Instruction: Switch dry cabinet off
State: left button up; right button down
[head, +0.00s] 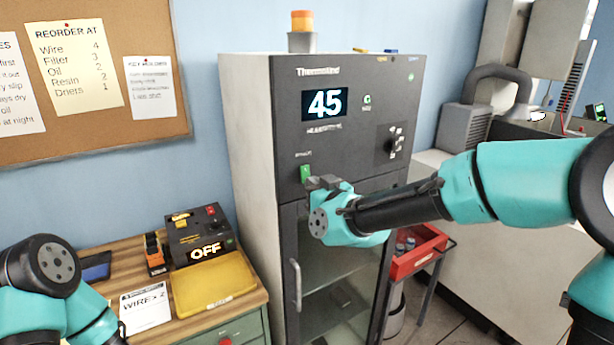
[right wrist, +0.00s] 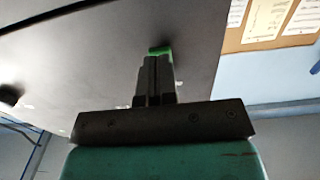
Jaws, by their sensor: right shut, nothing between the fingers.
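The dry cabinet (head: 260,130) is a tall grey cabinet with a dark front. Its display (head: 325,104) reads 45. A green switch (head: 305,173) sits low on the left of its control panel, and a round knob (head: 388,143) is on the right. My right gripper (head: 318,181) is shut and empty, with its fingertips right at the green switch. In the right wrist view the shut fingers (right wrist: 154,70) point at the green switch (right wrist: 160,50), which shows just beyond the tips; I cannot tell whether they touch. My left gripper is out of view; only part of my left arm shows.
A wooden bench (head: 250,297) left of the cabinet holds a yellow tray (head: 214,284) and a black box reading OFF (head: 200,236). An orange beacon (head: 302,20) stands on the cabinet. A red cart (head: 418,254) stands to its right, below my right arm.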

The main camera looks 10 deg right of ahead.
jog(key=shift+w+a, duration=0.2)
jog(key=shift+w, duration=0.4)
jog(key=shift+s, duration=0.1)
jog(key=v, duration=0.7)
jog(key=shift+s+d, duration=0.15)
jog(key=shift+s, duration=0.25)
dwell(0.6)
jog(key=s+d+f+m+g+h, duration=0.15)
jog(key=f+g, duration=0.25)
jog(key=f, duration=1.2)
jog(key=d+f+m+g+h, duration=0.15)
jog(key=f+g, duration=0.25)
jog(key=f, duration=1.1)
jog(key=s+d+f+m+g, duration=0.1)
jog(key=s+f+g, duration=0.3)
jog(key=s+f, duration=0.5)
jog(key=s+d+f+m+g+y, duration=0.1)
jog(key=s+f+g, duration=0.3)
jog(key=s+f, duration=0.5)
notch_tip(320, 180, down, 5)
jog(key=shift+d+r+m, duration=0.15)
jog(key=shift+d+m, duration=0.1)
jog(key=shift+m, duration=0.05)
